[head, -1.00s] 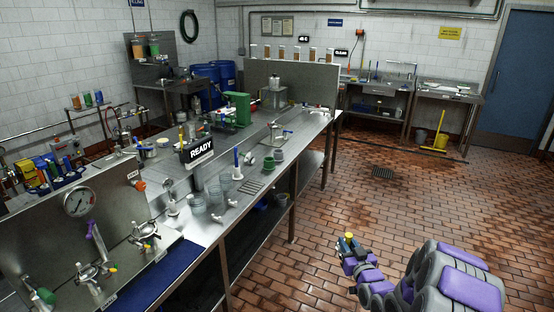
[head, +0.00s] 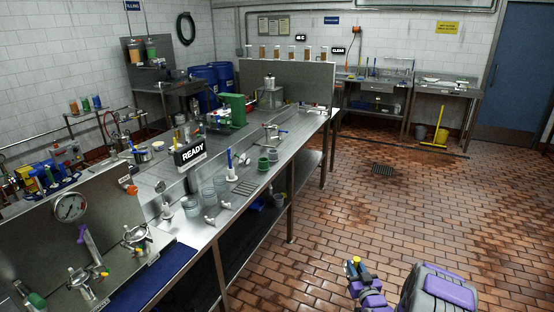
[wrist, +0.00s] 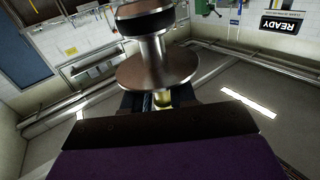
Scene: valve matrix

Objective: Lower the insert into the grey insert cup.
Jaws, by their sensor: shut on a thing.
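My gripper (head: 353,264) is at the lower right of the head view, over the tiled floor and well apart from the bench. In the wrist view it is shut on the insert (wrist: 157,60), a metal spool-shaped piece with a wide round flange and a dark ring at its other end. A yellow-green part shows between the jaws below the flange. A small grey cup (head: 273,155), which looks like the insert cup, stands on the bench beside a green cup (head: 263,164). The inside of the grey cup is too small to make out.
A gauge panel (head: 70,207) with valves stands at the near left. The tiled floor (head: 350,215) right of the bench is clear.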

